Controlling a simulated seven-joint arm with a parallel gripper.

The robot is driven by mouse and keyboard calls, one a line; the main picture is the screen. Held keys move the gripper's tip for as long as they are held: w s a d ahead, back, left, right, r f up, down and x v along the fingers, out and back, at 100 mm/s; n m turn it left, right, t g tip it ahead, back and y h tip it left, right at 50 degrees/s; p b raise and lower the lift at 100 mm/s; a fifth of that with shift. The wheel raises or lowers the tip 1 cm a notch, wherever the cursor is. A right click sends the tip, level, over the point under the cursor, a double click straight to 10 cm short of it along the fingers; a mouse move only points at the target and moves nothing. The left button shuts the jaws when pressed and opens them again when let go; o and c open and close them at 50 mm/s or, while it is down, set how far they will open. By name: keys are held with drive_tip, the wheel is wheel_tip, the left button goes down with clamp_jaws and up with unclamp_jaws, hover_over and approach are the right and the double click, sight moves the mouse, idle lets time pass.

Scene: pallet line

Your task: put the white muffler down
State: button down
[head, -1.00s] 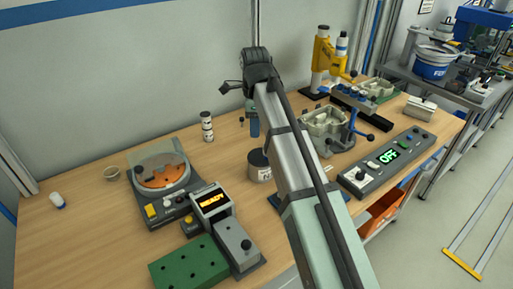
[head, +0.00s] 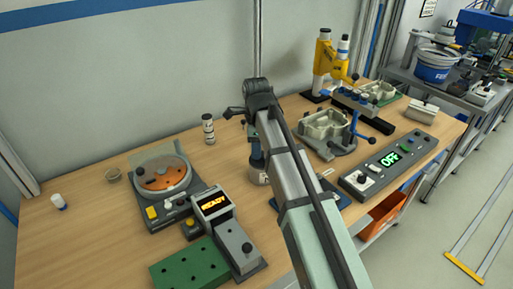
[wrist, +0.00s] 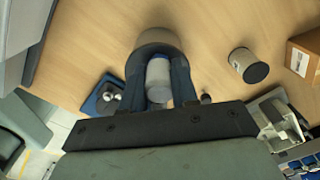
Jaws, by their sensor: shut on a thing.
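My gripper (head: 256,152) is low over the table in the head view, right at a small labelled tin (head: 259,177). In the wrist view my gripper (wrist: 158,85) has its two dark blue fingers shut on the white muffler (wrist: 158,73), a pale upright cylinder. The round, grey-brown tin (wrist: 157,38) shows just beyond the fingertips, overlapping the muffler's far end. I cannot tell whether the muffler touches the tin or is inside its rim. In the head view the muffler is hidden by my arm and fingers.
A dark-topped can (head: 208,130) stands left of my gripper; it also shows in the wrist view (wrist: 248,66). Left are a round orange-dish device (head: 160,172) and a READY unit (head: 213,203). Bare wood lies behind.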

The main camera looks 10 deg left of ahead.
drive_tip(key=c, duration=0.9)
unclamp_jaws()
drive_tip(key=shift+o, duration=0.2)
wheel_tip(320, 180, up, 12)
drive_tip(key=shift+r, duration=0.1)
